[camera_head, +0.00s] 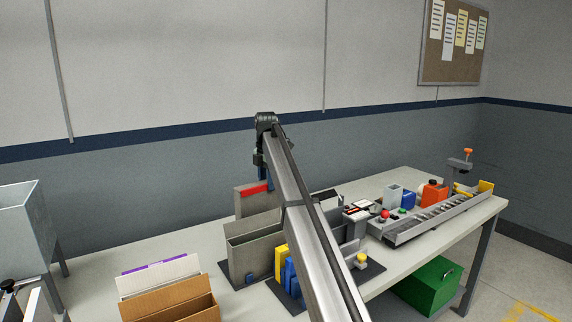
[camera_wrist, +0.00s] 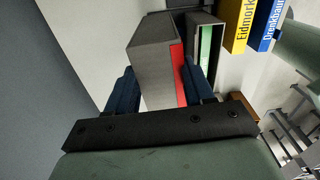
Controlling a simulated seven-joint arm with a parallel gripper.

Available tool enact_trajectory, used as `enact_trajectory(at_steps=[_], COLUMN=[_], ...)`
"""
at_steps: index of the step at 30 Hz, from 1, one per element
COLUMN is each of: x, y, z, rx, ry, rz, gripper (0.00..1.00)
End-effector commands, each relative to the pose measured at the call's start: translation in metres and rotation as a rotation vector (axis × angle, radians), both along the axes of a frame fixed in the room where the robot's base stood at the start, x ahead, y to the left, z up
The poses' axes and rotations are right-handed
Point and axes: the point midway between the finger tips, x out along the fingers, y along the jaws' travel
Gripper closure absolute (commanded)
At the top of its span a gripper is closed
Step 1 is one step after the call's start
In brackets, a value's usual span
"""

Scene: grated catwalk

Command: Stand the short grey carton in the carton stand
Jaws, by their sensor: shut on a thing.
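A grey carton with a red edge (camera_head: 250,201) is up behind the grey open-topped holder (camera_head: 246,258) in the head view. In the wrist view the grey carton (camera_wrist: 152,62) lies between the two dark blue fingers of my gripper (camera_wrist: 160,88), which is shut on it. The carton's lower part is hidden in the head view by the holder. In the wrist view a second grey box-shaped thing with a green and white inner face (camera_wrist: 207,50) is just beyond the held carton. I cannot tell whether the held carton touches it.
Yellow (camera_head: 281,262) and blue (camera_head: 291,277) cartons stand right of the holder. A brown box (camera_head: 170,300) and a white one (camera_head: 158,277) are at front left. A grey conveyor-like tray (camera_head: 435,220) lies to the right. A grey bin (camera_head: 18,225) is at far left.

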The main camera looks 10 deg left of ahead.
Motion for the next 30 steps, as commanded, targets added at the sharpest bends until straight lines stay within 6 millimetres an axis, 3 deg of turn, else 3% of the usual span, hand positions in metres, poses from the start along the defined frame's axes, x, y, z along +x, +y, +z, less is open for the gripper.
enact_trajectory(at_steps=[1,3,9,19,30], x=[-0.014,-0.023,-0.039,-0.041,-0.041], y=[0.006,0.013,0.024,0.026,0.026], z=[-0.009,-0.018,-0.030,-0.042,-0.071], rx=[0.000,0.001,0.001,0.000,0.000], ry=[0.000,-0.001,-0.001,0.000,0.000], rz=[-0.011,-0.029,-0.058,-0.063,-0.062], gripper=[0.94,0.94,0.94,0.94,0.94])
